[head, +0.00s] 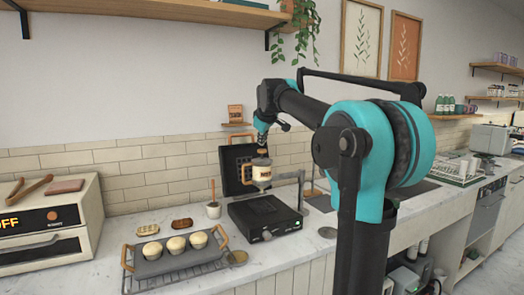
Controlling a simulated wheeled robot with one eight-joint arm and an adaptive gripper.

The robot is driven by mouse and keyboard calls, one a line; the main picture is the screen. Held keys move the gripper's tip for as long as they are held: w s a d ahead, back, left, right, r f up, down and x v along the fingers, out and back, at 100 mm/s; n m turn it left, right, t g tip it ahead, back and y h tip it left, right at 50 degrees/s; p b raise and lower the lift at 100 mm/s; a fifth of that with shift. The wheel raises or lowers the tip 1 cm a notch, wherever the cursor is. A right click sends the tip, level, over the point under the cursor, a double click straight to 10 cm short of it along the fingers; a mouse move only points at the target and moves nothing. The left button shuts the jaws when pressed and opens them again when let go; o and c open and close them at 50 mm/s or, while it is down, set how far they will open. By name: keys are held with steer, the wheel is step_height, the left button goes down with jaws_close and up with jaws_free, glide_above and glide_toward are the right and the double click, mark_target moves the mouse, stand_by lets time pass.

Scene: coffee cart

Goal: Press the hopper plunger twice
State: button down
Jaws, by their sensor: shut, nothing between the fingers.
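The hopper (262,172) is a pale container with a brown label, held on a grey side arm above the black open waffle maker. Its dark plunger top (262,160) sits at the upper end, with a small knob above it. My gripper (261,142) points down just above the plunger, with its fingers shut and nothing held. I cannot tell whether the fingertips touch the knob. The lower fingers are small and dark in this view.
The waffle maker (268,222) stands under the hopper, its lid raised behind. In front left, a tray (150,267) with wooden handles holds three cream-topped cups. An oven (45,225) is far left. A small cup (213,211) stands left of the waffle maker.

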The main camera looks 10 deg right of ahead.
mark_target(262, 149)
steer(key=shift+f, duration=0.15)
steer(key=shift+f, duration=0.25)
steer(key=shift+f, duration=0.75)
stand_by(0.9)
steer(key=shift+r, duration=1.15)
steer(key=shift+r, duration=0.1)
steer(key=shift+r, duration=2.4)
